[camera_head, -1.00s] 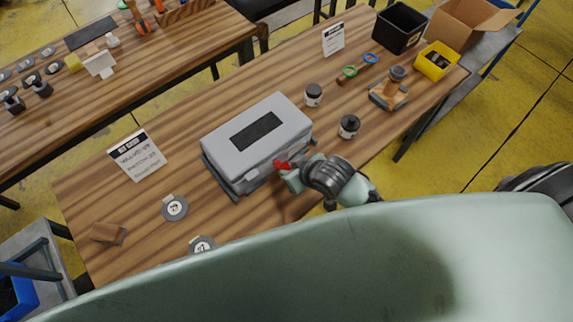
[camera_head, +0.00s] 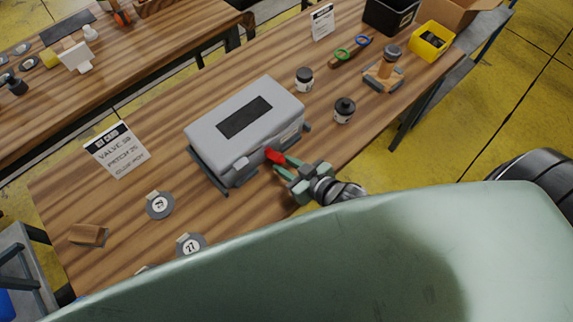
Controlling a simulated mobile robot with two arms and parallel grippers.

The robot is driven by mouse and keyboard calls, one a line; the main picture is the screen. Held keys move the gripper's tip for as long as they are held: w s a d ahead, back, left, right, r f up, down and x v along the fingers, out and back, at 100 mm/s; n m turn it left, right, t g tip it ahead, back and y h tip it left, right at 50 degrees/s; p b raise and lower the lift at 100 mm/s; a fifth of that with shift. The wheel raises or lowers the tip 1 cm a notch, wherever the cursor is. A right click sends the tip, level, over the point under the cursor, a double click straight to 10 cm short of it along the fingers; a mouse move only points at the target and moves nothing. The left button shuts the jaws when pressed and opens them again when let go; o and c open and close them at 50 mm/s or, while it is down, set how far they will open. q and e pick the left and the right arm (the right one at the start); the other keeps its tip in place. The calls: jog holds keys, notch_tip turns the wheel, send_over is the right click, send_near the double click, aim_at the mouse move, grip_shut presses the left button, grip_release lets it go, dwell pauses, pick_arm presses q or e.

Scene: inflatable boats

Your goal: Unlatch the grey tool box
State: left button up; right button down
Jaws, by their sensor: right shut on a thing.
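The grey tool box (camera_head: 216,134) with a dark panel on its lid stands on the wooden workbench (camera_head: 110,205), its lid down. A red latch (camera_head: 273,156) shows at its front edge, towards the right; a grey latch (camera_head: 241,163) sits further left on the same side. My right gripper (camera_head: 282,162) reaches in from the lower right with its fingers shut on the red latch. The fingertips partly hide the latch, so its exact angle is hard to tell. My left gripper is not in view.
Round numbered tags (camera_head: 160,206) and a small brown block (camera_head: 88,235) lie front left. A sign card (camera_head: 116,150) stands left. A yellow bin (camera_head: 431,42) is at the far right.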

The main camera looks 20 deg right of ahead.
jog(key=c, duration=1.2)
grip_release()
jog(key=shift+o, duration=0.2)
jog(key=b+v, duration=0.1)
jog(key=v, duration=0.6)
jog(key=shift+s+r, duration=0.2)
jog(key=shift+s, duration=0.1)
jog(key=shift+d, duration=0.1)
